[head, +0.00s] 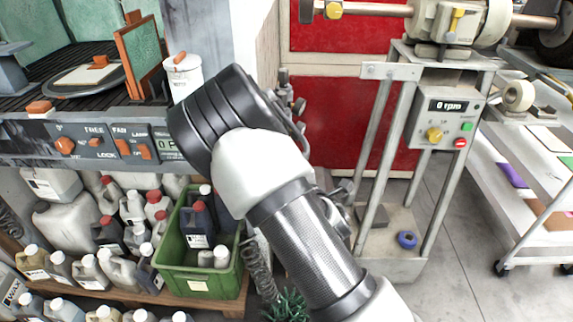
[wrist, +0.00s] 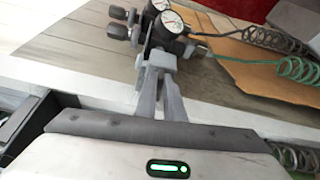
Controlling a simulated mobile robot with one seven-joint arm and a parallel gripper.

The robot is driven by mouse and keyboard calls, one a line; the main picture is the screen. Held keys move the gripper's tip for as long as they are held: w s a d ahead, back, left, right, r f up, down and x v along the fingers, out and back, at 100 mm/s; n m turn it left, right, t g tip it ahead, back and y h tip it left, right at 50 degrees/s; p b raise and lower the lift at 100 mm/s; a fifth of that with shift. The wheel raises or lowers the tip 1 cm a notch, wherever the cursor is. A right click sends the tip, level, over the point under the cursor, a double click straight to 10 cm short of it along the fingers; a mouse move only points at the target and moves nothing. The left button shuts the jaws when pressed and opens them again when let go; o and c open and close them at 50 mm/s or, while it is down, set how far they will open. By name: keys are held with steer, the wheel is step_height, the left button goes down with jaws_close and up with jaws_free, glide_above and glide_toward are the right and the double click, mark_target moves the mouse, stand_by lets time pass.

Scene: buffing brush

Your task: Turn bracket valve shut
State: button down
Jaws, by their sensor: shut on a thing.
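The bracket valve assembly (wrist: 181,45) shows at the top of the wrist view, with black knobs (wrist: 117,32) on its left and a round white-faced gauge (wrist: 173,20) on top. A second gauge is cut by the frame edge. My gripper (wrist: 158,62) reaches up to it from below. Its grey fingers are closed together at the valve's near side, shut on a part of it that they mostly hide. How far the valve is turned I cannot tell. In the head view my arm covers the gripper, and only dark fittings (head: 298,106) show beside it.
In the head view a machine on a grey stand with a control box (head: 447,117) is at right. A green crate (head: 178,272) and several jugs are at lower left. Some floor (head: 455,220) is clear.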

steer(key=shift+w+m+t, duration=0.2)
steer(key=shift+m+t, duration=0.2)
steer(key=shift+m, duration=0.4)
steer(key=c, duration=1.9)
jaws_free()
steer(key=shift+c, duration=0.2)
steer(key=shift+o, duration=0.4)
steer(key=shift+f+y, duration=0.15)
steer(key=shift+y, duration=0.25)
steer(key=shift+s, duration=0.15)
